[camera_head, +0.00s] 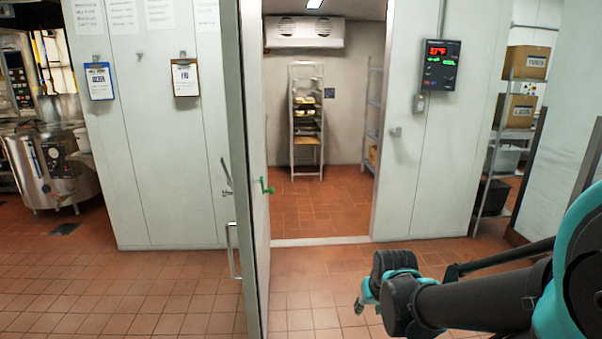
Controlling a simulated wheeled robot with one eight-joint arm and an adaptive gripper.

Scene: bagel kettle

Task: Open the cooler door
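The cooler door (256,220) stands swung open toward me, seen nearly edge-on left of the doorway. A long metal handle (232,250) is on its left, outer face, with a latch lever (226,178) above it. A green release knob (266,186) shows on the inner side. The doorway (318,215) is open, and the cooler room shows through it. My gripper (362,303) is to the right of the door at the lower middle, apart from it and touching nothing visible. Its fingers are small and partly hidden by my wrist, so I cannot see whether they are open.
Inside the cooler stands a tall rack (306,120) with trays. A control panel (441,65) hangs on the wall right of the doorway. A shelf with boxes (518,110) is at the right, a steel kettle (50,165) at the far left. The tiled floor before the doorway is clear.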

